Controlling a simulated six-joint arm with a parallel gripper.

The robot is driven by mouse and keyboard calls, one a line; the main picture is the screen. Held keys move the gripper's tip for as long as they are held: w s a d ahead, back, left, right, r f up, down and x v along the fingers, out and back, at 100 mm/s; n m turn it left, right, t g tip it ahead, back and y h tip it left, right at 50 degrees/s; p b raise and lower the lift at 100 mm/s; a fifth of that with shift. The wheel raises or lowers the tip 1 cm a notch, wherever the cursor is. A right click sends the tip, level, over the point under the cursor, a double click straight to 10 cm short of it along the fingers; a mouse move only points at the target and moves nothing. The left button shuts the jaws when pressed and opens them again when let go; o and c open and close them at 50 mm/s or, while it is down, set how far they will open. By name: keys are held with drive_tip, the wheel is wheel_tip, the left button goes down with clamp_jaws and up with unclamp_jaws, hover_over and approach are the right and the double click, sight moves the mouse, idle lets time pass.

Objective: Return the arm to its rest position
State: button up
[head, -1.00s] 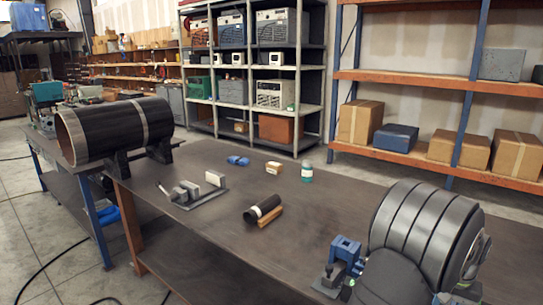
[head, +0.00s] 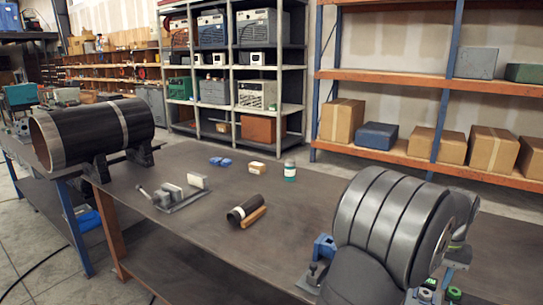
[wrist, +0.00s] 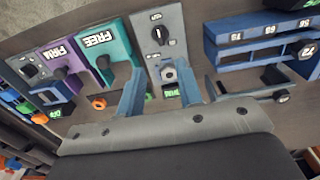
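My gripper (wrist: 163,78) shows in the wrist view as two blue-grey fingers spread apart, with no held object visible between them. A grey panel with a black knob (wrist: 160,32) lies beyond the fingers. A teal plate marked FREE (wrist: 100,42) and a purple plate marked FIRM (wrist: 60,58) are to its left. In the head view, a large black pipe with a pale band (head: 95,133) lies on dark supports at the left. I cannot clearly pick out the gripper fingers in the head view.
A small dark cylinder (head: 245,210), a grey fixture (head: 180,192), a teal-labelled bottle (head: 290,171) and blue pieces (head: 220,161) are on the dark table (head: 190,235). Blue holders (wrist: 262,45) stand at the wrist view's right. The middle of the table has clear room.

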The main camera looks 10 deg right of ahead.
wheel_tip(320, 180, down, 12)
drive_tip(key=shift+f, duration=0.15)
drive_tip(key=shift+r+m, duration=0.2)
drive_tip(key=shift+m, duration=1.4)
wheel_tip(320, 180, up, 18)
drive_tip(key=f, duration=0.1)
wheel_tip(320, 180, down, 8)
drive_tip(key=m, duration=0.8)
drive_tip(key=shift+w+a+r, duration=0.15)
drive_tip(key=shift+a+r, duration=0.05)
